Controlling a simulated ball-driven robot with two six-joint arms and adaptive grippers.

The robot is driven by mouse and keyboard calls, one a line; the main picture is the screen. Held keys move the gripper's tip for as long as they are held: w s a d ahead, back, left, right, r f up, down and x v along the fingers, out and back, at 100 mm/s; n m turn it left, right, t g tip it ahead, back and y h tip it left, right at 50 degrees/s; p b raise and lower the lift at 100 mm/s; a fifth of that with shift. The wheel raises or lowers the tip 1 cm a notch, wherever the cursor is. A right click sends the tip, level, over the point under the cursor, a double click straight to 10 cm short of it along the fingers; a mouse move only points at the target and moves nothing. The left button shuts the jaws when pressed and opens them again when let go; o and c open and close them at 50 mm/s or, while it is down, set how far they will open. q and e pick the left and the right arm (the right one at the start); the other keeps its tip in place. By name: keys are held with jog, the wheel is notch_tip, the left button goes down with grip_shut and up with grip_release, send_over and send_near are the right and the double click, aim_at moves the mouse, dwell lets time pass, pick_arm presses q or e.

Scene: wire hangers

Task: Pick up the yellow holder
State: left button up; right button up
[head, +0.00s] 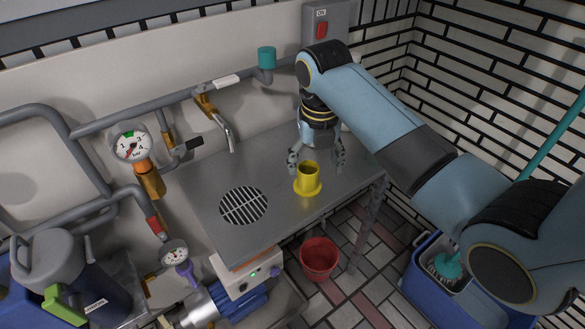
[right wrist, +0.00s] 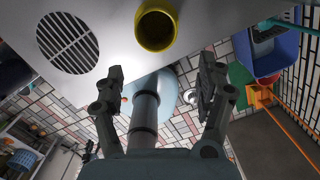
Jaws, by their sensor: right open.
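The yellow holder (head: 307,181) is a short cup with a wide flanged base. It stands upright on the grey metal table (head: 210,180), right of the round drain grate. My right gripper (head: 316,160) hangs from above just behind the holder, fingers spread and empty. In the right wrist view the yellow holder (right wrist: 156,27) shows at the top centre, beyond the open fingertips of my right gripper (right wrist: 160,75); its round opening faces the camera. I see no contact between fingers and holder. My left gripper is not in view.
A round drain grate (head: 243,205) is set in the table. Pipes, a tap (head: 220,125) and a pressure gauge (head: 131,143) line the wall behind. A red bucket (head: 318,258) stands on the tiled floor in front. A blue bin (head: 428,285) is at the lower right.

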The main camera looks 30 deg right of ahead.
aim_at(308, 176)
jog(key=w+f, duration=0.1)
jog(key=w, duration=0.2)
jog(key=shift+d+f, duration=0.2)
jog(key=shift+f, duration=0.2)
jog(key=f, duration=0.5)
jog(key=shift+w+d+b, duration=0.15)
jog(key=shift+d+b, duration=0.15)
jog(key=shift+b, duration=0.1)
jog(key=shift+w+f+t, duration=0.1)
jog(key=shift+f+t, duration=0.2)
jog(key=shift+f, duration=0.25)
jog(key=c, duration=1)
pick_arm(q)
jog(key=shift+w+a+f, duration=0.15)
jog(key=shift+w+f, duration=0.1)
pick_arm(e)
jog(key=shift+c, duration=0.2)
jog(key=shift+r, duration=0.1)
